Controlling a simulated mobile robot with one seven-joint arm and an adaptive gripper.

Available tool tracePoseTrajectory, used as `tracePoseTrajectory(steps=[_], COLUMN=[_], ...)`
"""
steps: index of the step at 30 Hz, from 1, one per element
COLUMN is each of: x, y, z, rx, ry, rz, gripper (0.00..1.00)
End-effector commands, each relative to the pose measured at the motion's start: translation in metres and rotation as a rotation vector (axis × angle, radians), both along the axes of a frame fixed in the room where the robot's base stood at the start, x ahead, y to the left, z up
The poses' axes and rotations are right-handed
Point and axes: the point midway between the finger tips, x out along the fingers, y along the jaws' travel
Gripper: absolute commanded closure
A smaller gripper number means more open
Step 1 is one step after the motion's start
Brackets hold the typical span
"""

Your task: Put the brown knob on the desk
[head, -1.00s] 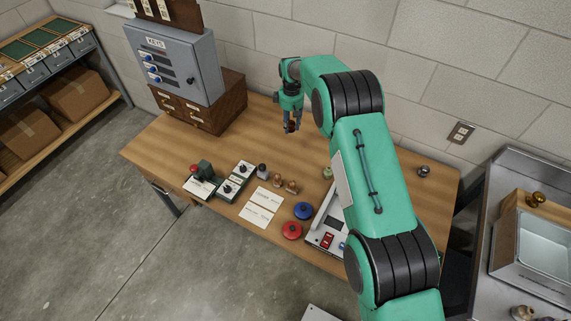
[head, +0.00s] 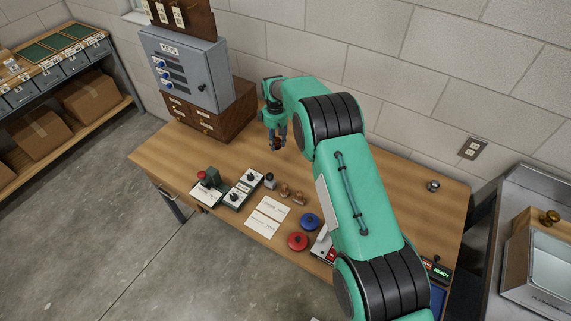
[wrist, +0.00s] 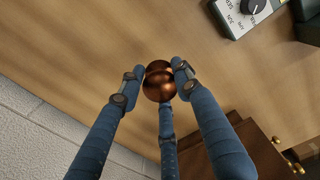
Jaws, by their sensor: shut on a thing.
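The brown knob (wrist: 159,82) is a shiny, round, copper-brown ball in the wrist view. My gripper (wrist: 158,80) is shut on it, with its blue fingers around it. In the head view my gripper (head: 277,145) points down over the desk (head: 350,180), and the knob (head: 277,142) shows small and dark between the fingertips. The wooden desktop lies beneath. I cannot tell whether the knob touches it.
A grey key cabinet (head: 186,68) stands on a wooden drawer chest (head: 215,115) left of my gripper. Bare desktop surrounds my gripper.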

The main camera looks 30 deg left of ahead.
Motion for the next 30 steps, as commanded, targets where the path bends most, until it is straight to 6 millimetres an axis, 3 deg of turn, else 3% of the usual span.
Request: tracePoseTrajectory(steps=[10,25,30], x=[0.000,0.000,-0.001], y=[0.000,0.000,-0.001], z=[-0.047,-0.057,-0.074], rx=[-0.001,-0.001,-0.002], ry=[0.001,0.000,0.001], rz=[0.000,0.000,0.000], gripper=[0.99,0.99,0.99])
